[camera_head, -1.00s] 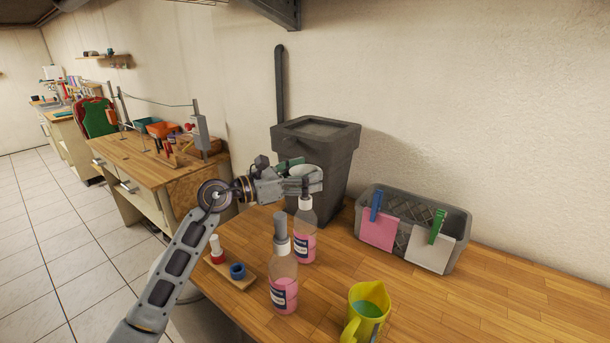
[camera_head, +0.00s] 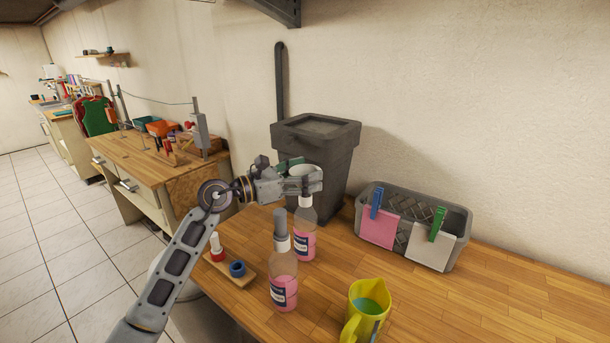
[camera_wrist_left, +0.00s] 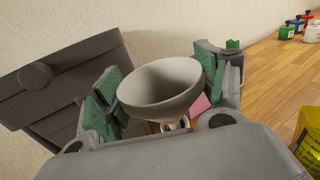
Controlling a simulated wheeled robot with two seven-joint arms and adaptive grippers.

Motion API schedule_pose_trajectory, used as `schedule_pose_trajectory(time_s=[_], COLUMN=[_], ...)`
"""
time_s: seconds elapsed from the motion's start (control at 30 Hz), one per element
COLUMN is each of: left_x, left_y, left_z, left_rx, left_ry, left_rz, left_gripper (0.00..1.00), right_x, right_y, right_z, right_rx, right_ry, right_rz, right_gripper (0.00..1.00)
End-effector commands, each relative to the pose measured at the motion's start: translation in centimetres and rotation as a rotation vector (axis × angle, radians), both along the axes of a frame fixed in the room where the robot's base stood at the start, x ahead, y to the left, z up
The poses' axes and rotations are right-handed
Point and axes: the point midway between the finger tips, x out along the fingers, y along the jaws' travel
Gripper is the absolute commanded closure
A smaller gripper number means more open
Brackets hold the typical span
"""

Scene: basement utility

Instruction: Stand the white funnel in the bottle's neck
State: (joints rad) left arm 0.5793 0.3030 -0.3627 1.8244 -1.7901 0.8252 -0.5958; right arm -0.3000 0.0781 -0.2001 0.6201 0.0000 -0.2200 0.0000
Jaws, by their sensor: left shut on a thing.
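The white funnel (camera_wrist_left: 165,88) sits mouth up between the green-padded fingers of my left gripper (camera_head: 303,182), which is shut on it. In the head view its pale rim (camera_head: 302,170) shows just above the fingers. The rear bottle (camera_head: 304,238), clear with pink liquid and a white neck, stands upright on the bench directly below the gripper. The funnel's stem is hidden, so I cannot tell whether it is inside the neck. A second pink bottle (camera_head: 283,282) with a grey top stands nearer. My right gripper is out of view.
A dark grey bin (camera_head: 335,150) stands close behind the gripper. A grey basket (camera_head: 458,215) with clipped cards is to the right. A yellow jug (camera_head: 357,310) and a small wooden tray (camera_head: 240,279) are nearer. The bench's right side is clear.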

Motion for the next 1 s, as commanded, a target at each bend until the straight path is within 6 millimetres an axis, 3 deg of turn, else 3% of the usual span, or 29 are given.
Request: schedule_pose_trajectory(time_s=[0.23,0.27,0.43,1.0], left_x=[0.0,0.0,0.0,-0.19], left_y=[0.0,0.0,0.0,0.5], left_z=[0.0,0.0,0.0,-0.04], left_rx=[0.001,0.001,0.001,0.001], left_ry=[0.0,0.0,0.0,0.0], left_rz=[0.0,0.0,0.0,0.001], left_gripper=[0.52,0.25,0.03,0.03], right_x=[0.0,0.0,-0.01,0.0], right_y=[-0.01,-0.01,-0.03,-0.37], right_z=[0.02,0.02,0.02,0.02], right_rx=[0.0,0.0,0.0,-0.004], right_ry=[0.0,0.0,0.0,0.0], right_rz=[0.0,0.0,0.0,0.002], right_gripper=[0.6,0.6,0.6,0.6])
